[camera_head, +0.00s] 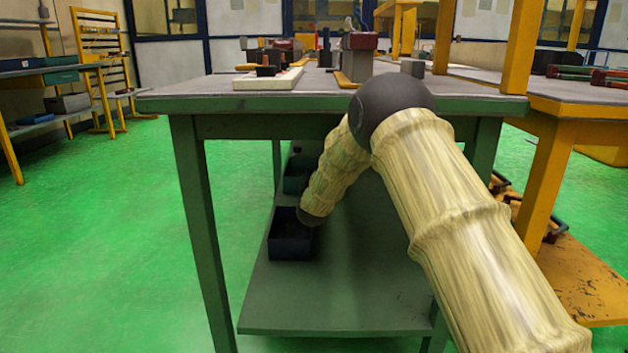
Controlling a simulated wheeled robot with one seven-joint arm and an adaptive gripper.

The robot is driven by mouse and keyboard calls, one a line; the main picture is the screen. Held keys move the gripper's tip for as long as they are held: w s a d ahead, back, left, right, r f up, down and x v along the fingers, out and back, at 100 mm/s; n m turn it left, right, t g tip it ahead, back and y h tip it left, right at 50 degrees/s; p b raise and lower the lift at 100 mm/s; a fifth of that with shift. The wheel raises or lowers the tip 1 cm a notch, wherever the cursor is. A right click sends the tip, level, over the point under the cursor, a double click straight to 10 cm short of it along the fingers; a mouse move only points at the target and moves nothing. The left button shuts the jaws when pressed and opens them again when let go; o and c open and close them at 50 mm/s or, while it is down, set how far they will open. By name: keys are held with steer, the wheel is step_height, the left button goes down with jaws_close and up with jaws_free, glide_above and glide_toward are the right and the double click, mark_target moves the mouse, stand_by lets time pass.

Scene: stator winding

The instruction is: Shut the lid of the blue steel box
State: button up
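A dark navy box (290,245), likely the blue steel box, stands on the low green shelf under the green table. Its top looks open and its inside is dark. I cannot make out its lid. My arm bends down under the table top, and its dark rounded end joint is at the box's upper right edge. I cannot tell whether it touches the box. My gripper's fingers do not show; they are hidden behind the arm or the box.
A darker green box (296,184) stands behind on the same shelf (335,312). The green table top (330,100) and its legs surround this space. A yellow bench (548,180) stands close on the right. The green floor on the left is clear.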

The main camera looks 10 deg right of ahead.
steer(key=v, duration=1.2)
